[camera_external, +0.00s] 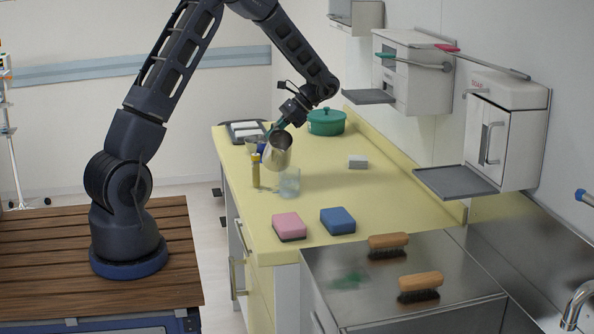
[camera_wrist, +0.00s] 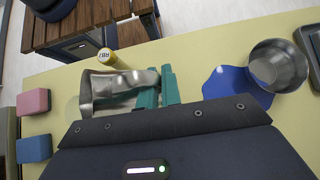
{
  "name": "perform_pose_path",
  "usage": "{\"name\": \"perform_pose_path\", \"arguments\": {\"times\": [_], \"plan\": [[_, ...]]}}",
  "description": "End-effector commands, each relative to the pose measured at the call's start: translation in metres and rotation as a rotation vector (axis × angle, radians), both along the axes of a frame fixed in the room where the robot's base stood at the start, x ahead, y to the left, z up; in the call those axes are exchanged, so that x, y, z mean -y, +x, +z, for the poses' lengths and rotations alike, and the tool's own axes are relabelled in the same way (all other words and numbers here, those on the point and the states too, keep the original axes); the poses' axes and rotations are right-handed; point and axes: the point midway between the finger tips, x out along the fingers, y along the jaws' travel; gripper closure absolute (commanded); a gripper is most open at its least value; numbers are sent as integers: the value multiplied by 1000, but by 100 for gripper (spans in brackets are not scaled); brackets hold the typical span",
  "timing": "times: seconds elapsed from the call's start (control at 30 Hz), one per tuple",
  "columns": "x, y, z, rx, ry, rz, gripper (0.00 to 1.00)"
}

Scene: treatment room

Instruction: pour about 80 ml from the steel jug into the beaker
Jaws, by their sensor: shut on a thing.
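The steel jug (camera_external: 279,152) is held in the air above the yellow counter, tilted with its mouth low, over and slightly left of the beaker. My gripper (camera_external: 277,127) is shut on the jug; in the wrist view its teal fingers (camera_wrist: 163,88) close at the side of the jug (camera_wrist: 105,90). The clear beaker (camera_external: 289,183) stands upright on the counter. Its contents are too faint to judge, and I cannot tell whether liquid is flowing. In the wrist view the jug hides most or all of the beaker.
A yellow bottle (camera_external: 256,172) stands close left of the beaker. A steel bowl (camera_wrist: 278,66) and blue mat (camera_wrist: 225,83) lie nearby. Pink (camera_external: 289,226) and blue (camera_external: 337,220) sponges are in front. The counter's right side is mostly clear.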

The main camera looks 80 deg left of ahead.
Motion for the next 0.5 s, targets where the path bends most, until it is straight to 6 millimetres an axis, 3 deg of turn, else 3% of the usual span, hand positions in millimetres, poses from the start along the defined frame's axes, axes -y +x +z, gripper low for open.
{"name": "perform_pose_path", "arguments": {"times": [0.5], "plan": [[-28, -1, -44, 16, -380, -4, 100]]}}
